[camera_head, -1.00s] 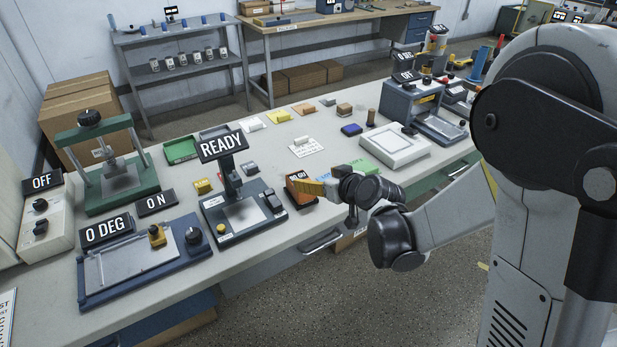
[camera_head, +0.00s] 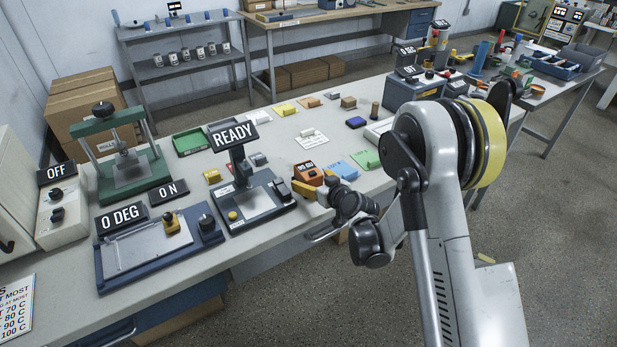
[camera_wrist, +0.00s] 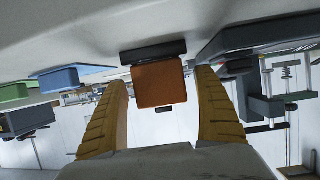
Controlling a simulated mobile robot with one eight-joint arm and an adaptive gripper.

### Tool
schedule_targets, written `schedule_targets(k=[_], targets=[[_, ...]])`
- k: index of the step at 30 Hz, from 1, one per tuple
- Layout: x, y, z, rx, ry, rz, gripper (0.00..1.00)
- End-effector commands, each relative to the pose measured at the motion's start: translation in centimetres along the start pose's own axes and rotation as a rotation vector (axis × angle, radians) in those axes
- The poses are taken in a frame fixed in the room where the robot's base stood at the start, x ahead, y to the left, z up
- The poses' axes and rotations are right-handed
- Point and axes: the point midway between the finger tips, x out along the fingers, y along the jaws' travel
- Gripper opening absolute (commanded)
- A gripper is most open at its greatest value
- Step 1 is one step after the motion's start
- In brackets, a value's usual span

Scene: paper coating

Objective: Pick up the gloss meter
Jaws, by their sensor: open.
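The gloss meter, a small orange box with a dark display (camera_head: 306,172), stands near the front edge of the bench, right of the device marked READY. My gripper (camera_head: 317,184) is at its front side, with yellow fingers low over the bench. In the wrist view, where the bench is at the top, the orange gloss meter (camera_wrist: 160,86) appears between the two spread fingers of my gripper (camera_wrist: 163,80). A gap shows on each side of it, so the fingers do not appear to touch it. The gripper is open and empty.
The READY stand (camera_head: 256,204) is close on the left of my gripper. A blue pad (camera_head: 342,169) and a green pad (camera_head: 366,159) lie to the right. A white card (camera_head: 311,138) lies behind. The bench's front edge runs just below my wrist.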

Motion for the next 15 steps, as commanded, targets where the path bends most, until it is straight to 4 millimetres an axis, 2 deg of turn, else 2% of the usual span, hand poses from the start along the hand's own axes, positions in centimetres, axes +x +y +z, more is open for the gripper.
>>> schedule_targets(k=[3,6,13,14,15], targets=[[2.0,0.0,0.2,0.000,0.000,0.000,0.81],[2.8,0.0,0.1,0.000,0.000,0.000,0.81],[3.0,0.0,0.0,0.000,0.000,0.001,0.81],[3.0,0.0,0.0,0.001,0.000,0.001,0.76],[2.9,0.0,0.0,0.001,0.000,0.000,0.64]])
